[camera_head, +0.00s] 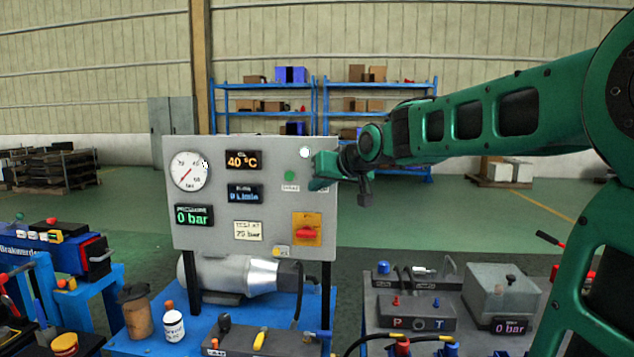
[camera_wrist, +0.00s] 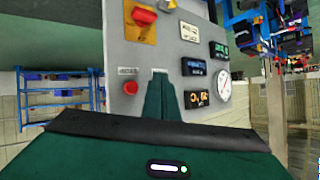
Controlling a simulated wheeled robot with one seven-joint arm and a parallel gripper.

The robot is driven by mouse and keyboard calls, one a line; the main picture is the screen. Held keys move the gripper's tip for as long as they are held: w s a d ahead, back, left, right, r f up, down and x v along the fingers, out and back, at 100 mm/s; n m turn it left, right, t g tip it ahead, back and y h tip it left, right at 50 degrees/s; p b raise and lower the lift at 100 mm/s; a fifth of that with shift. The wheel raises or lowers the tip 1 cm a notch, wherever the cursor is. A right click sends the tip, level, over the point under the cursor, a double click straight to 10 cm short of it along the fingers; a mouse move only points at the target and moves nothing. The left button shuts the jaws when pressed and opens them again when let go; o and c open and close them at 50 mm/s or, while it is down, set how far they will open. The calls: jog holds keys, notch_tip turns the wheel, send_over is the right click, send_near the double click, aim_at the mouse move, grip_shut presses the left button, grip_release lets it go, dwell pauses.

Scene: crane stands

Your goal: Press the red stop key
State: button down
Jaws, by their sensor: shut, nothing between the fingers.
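The red stop key (camera_wrist: 131,88) is a small round button on the grey panel (camera_wrist: 180,60), with a small label beside it. In the wrist view it stands clear, just left of my gripper's fingertips (camera_wrist: 160,76). The fingers are shut with nothing between them and point at the panel. In the head view my gripper (camera_head: 320,172) is in front of the panel's right edge and hides the red key. A green button (camera_head: 289,175) shows just left of my gripper there. I cannot tell whether the fingertips touch the panel.
The panel carries a red rotary switch (camera_head: 306,233) on a yellow plate, a white lamp (camera_head: 304,152), a gauge (camera_head: 190,171) and displays. Below is a blue bench (camera_head: 150,345) with a motor (camera_head: 240,275). A grey tank (camera_head: 502,290) stands at the right.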

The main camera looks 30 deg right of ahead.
jog(key=w+d, duration=0.4)
jog(key=w, duration=0.2)
jog(key=shift+w, duration=0.15)
dwell(2.1)
jog(key=shift+w+d, duration=0.2)
jog(key=shift+d, duration=0.05)
jog(key=shift+w+d, duration=0.25)
jog(key=shift+w, duration=0.15)
dwell(0.9)
jog(key=shift+s+a+r, duration=0.1)
jog(key=shift+s, duration=0.05)
jog(key=shift+s+a, duration=0.4)
jog(key=shift+s, duration=0.25)
